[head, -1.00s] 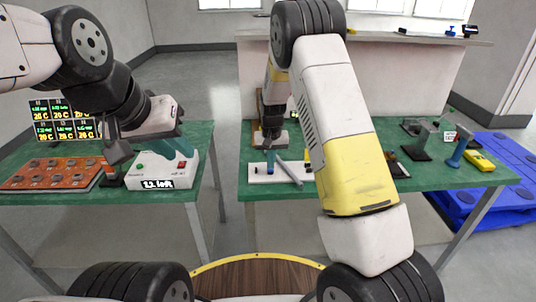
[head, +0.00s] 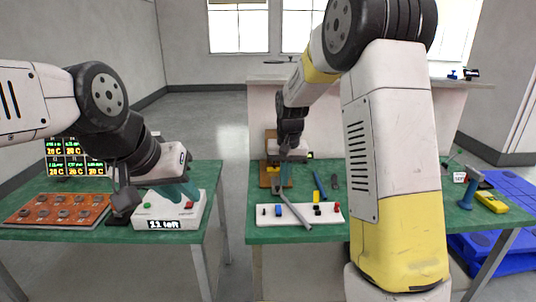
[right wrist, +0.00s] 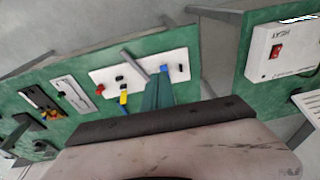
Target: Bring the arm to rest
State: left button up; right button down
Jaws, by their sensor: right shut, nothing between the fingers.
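My right arm reaches across the green right table, bent at a large white and yellow link. Its gripper (head: 283,183) is shut and empty near the white strip (head: 330,214), behind a grey bar (head: 296,212). In the right wrist view its teal fingers (right wrist: 158,92) are together, close to the strip (right wrist: 176,60) and the bar; whether they touch is unclear. My left gripper (head: 182,192) has teal fingers over the white box (head: 145,224) on the left table. Its finger gap cannot be made out.
An orange board (head: 55,209) with several sockets lies on the left table, with a temperature display (head: 72,158) behind. A blue pallet (head: 515,255) stands beyond. A floor gap separates the tables.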

jog(key=s+d+r+t+y, duration=0.1)
jog(key=s+d+r, duration=0.2)
jog(key=s+r, duration=0.5)
jog(key=s+d+r+t, duration=0.1)
jog(key=s+r, duration=0.1)
jog(key=s, duration=0.7)
jog(key=s+d+r+t, duration=0.2)
jog(key=s+r, duration=0.1)
jog(key=s, duration=0.7)
jog(key=shift+d+r+n+y, duration=0.15)
jog(key=shift+r+n+y, duration=0.15)
jog(key=shift+r+y, duration=0.1)
jog(key=shift+s, duration=0.1)
